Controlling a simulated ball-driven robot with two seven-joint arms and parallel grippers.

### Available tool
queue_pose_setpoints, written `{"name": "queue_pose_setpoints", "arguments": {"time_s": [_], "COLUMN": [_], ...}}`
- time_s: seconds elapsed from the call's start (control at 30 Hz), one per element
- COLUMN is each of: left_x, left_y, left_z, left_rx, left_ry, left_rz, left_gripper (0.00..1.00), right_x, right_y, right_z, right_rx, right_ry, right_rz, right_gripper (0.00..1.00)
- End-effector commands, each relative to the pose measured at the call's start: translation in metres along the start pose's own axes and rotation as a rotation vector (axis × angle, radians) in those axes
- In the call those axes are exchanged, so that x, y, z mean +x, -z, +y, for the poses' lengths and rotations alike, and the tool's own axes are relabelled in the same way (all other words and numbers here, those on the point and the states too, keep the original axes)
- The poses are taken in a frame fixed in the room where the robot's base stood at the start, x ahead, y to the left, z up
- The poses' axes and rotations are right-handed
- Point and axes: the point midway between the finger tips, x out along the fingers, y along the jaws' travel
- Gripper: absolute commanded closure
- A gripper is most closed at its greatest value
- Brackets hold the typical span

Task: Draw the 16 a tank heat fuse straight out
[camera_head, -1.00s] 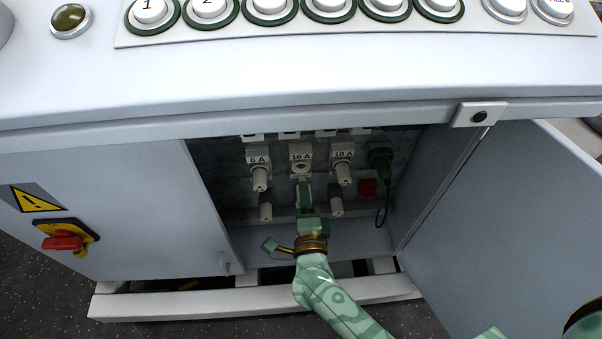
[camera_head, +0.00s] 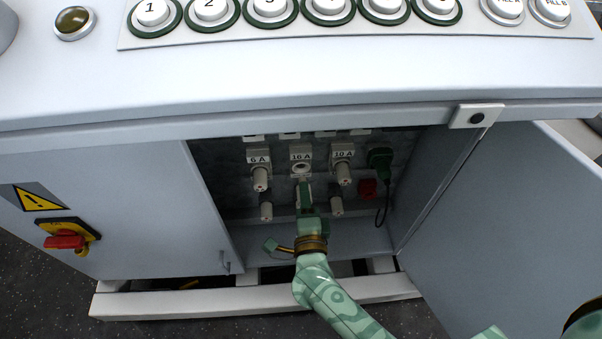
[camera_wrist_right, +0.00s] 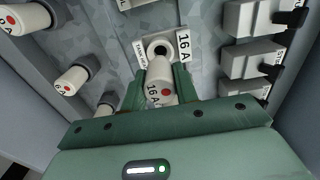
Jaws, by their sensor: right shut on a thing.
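My right gripper (camera_head: 304,188) is in the open cabinet, below the middle 16 A holder (camera_head: 300,158). In the right wrist view its green fingers (camera_wrist_right: 160,92) are shut on the pale 16 A fuse (camera_wrist_right: 160,82), which has a red dot. The holder's round dark mouth (camera_wrist_right: 159,48) shows uncovered just beyond the fuse, with a 16 A label beside it. The fuse appears out of the holder and in front of it; the exact gap is hard to tell. My left gripper is not in view.
A 6 A fuse (camera_head: 260,178) stands to the left and a 10 A fuse (camera_head: 342,173) to the right, with smaller fuses below. A green plug (camera_head: 380,158) with a cable hangs farther right. The open door (camera_head: 500,220) bounds the right side.

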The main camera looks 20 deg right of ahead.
Motion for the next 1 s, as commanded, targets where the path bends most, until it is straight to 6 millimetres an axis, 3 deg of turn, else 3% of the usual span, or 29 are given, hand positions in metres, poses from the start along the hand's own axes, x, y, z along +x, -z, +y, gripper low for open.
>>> {"name": "queue_pose_setpoints", "arguments": {"time_s": [0.27, 0.7, 1.0], "left_x": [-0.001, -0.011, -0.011], "left_y": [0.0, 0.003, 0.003], "left_z": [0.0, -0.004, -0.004], "left_rx": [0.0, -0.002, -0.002], "left_ry": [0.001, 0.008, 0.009], "left_rz": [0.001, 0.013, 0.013], "left_gripper": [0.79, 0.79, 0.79], "right_x": [-0.004, -0.046, -0.054], "right_y": [0.0, -0.002, -0.003], "right_z": [0.0, 0.0, 0.001], "right_rx": [0.0, 0.003, 0.006], "right_ry": [0.0, -0.005, -0.006], "right_rz": [0.0, -0.001, -0.002], "right_gripper": [1.0, 1.0, 1.0]}}
